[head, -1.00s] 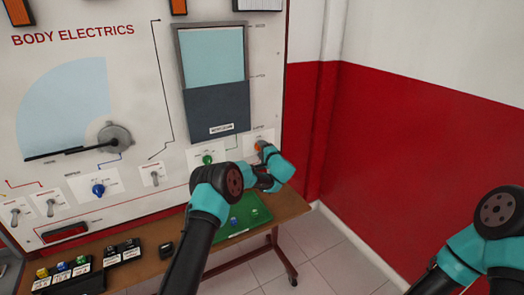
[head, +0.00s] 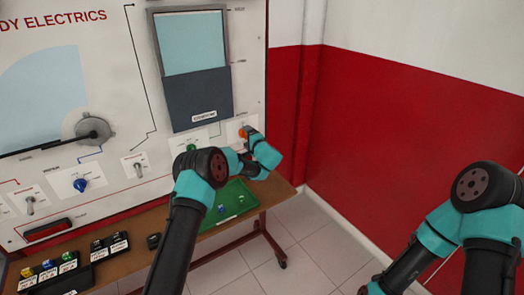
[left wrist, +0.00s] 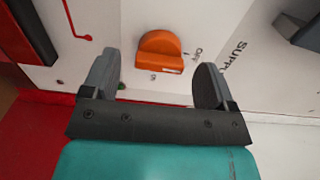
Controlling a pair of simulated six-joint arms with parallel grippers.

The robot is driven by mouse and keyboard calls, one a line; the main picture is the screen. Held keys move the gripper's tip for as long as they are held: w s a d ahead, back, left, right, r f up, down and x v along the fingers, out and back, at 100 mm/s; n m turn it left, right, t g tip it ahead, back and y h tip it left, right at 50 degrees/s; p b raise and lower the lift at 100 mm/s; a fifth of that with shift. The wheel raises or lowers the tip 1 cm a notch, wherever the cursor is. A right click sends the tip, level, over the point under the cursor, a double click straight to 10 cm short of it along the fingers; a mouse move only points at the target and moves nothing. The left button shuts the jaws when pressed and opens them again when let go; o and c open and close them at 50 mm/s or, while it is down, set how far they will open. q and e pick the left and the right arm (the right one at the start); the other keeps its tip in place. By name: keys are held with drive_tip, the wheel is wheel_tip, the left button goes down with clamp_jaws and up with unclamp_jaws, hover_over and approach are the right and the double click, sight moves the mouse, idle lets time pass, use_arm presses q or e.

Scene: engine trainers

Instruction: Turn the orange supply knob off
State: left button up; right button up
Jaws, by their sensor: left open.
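The orange supply knob (left wrist: 160,52) sits on the white panel, with printed "SUPPLY" and "OFF" markings beside it in the left wrist view. In the head view the orange knob (head: 242,132) shows as a small patch beside my gripper. My left gripper (left wrist: 155,78) is open, one finger on each side of the knob and apart from it. In the head view my left gripper (head: 250,136) is at the panel's lower right, its fingers partly hidden by the wrist. My right arm shows at the right edge, but its gripper is out of view.
The panel has a green knob (head: 191,148), a blue knob (head: 81,185), toggle switches and a grey-blue window (head: 196,100). Below is a wooden bench (head: 128,262) with a green tray (head: 238,198) and black blocks. Floor space is free at the right.

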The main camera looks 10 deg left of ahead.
use_arm(q)
drive_tip(key=v, duration=1.6)
drive_tip(key=shift+r, duration=0.1)
